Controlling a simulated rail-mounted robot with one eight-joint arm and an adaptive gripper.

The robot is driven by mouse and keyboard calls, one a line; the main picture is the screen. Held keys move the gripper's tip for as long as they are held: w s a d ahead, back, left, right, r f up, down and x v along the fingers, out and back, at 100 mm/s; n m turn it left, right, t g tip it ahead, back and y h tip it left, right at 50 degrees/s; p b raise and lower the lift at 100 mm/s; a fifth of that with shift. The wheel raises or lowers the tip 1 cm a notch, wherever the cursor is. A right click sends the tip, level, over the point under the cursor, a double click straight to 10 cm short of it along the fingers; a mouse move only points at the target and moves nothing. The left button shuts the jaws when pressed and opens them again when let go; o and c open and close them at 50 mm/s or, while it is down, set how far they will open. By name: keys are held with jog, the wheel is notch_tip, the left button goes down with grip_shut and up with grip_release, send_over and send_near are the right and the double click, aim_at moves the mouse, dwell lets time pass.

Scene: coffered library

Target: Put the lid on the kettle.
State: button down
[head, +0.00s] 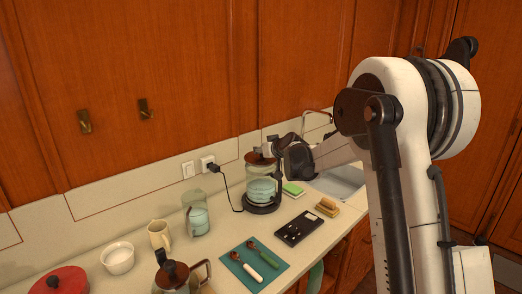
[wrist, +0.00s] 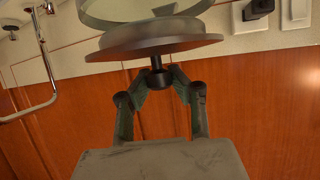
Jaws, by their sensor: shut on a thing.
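The glass kettle (head: 261,188) stands upright on a black base near the back wall, with pale green contents showing through the glass. Its glass body also shows at the top of the wrist view (wrist: 140,10), which looks upside down. My gripper (head: 276,148) is over the kettle's top. In the wrist view my gripper (wrist: 157,84) is shut on the dark knob of the round brown lid (wrist: 155,42). The lid is level with the kettle's mouth or just over it, roughly lined up. I cannot tell whether lid and rim touch. My arm partly hides the kettle's top right.
A cord runs from a wall socket (head: 207,162) to the kettle base. A glass jug (head: 196,214), cream pitcher (head: 159,235), white bowl (head: 118,258), red pot (head: 60,281) and brown-topped pot (head: 172,274) stand left. A black tray (head: 299,228) and teal mat (head: 254,266) lie in front.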

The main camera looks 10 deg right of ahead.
aim_at(260, 156)
jog(key=shift+f+b, duration=1.3)
jog(key=shift+f, duration=0.3)
jog(key=c, duration=1.5)
grip_release()
jog(key=shift+s+r, duration=0.1)
jog(key=v, duration=1.1)
jog(key=shift+s+d+r, duration=0.1)
jog(key=shift+s+r, duration=0.05)
jog(key=shift+s, duration=0.2)
